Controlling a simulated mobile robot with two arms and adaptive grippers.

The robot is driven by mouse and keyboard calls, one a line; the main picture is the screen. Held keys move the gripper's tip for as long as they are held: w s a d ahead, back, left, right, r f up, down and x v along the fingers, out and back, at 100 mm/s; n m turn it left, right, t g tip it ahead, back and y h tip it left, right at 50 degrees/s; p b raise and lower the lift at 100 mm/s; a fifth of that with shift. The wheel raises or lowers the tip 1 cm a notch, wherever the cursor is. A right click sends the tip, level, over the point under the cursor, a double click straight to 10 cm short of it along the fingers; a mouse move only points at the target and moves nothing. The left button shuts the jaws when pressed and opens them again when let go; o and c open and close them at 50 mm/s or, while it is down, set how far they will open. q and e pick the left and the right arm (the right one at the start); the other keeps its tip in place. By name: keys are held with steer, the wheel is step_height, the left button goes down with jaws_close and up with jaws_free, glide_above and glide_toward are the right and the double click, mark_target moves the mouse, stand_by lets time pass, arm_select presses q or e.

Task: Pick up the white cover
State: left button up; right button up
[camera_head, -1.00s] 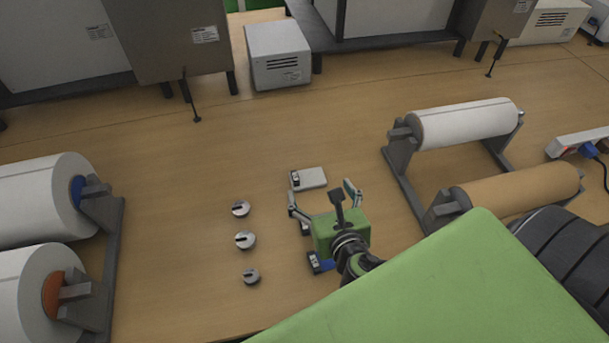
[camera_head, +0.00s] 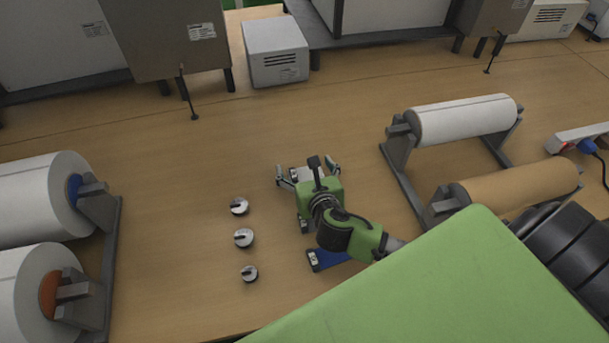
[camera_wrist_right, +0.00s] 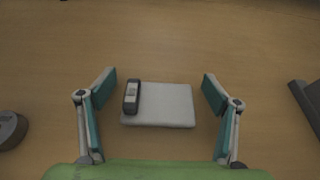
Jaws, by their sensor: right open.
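The white cover (camera_head: 307,175) is a flat, pale rectangular piece with a small dark clip-like part at its left end. It lies on the wooden table and is partly hidden by my right gripper in the head view. My right gripper (camera_head: 307,169) is open and empty, with its fingers to either side of the cover. In the right wrist view the cover (camera_wrist_right: 165,108) lies between the two open fingers (camera_wrist_right: 159,78), with gaps on both sides. I cannot tell how high the fingertips are above the table. My left gripper is not in view.
Several small metal knobbed weights, including one in the middle (camera_head: 244,238), stand left of my right gripper. A blue piece (camera_head: 333,258) lies below it, partly hidden.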

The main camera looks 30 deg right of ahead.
mark_target(304, 170)
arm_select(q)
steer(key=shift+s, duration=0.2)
arm_select(e)
steer(key=c, duration=1.2)
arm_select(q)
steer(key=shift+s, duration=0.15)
arm_select(e)
steer(key=shift+r, duration=0.55)
step_height(304, 170, up, 3)
steer(key=shift+a+f+p, duration=0.1)
steer(key=shift+f+p, duration=0.1)
steer(key=shift+p, duration=0.15)
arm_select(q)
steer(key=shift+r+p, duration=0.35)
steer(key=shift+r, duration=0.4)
arm_select(e)
steer(key=a+r, duration=0.3)
steer(key=a, duration=0.1)
steer(key=w+a+r, duration=0.1)
steer(key=a+r, duration=0.2)
steer(key=a, duration=0.2)
steer(key=w+a+r, duration=0.1)
steer(key=a+r, duration=0.2)
steer(key=a, duration=0.1)
steer(key=shift+w+a+r, duration=0.2)
steer(key=shift+a+r, duration=0.05)
steer(key=shift+a, duration=0.05)
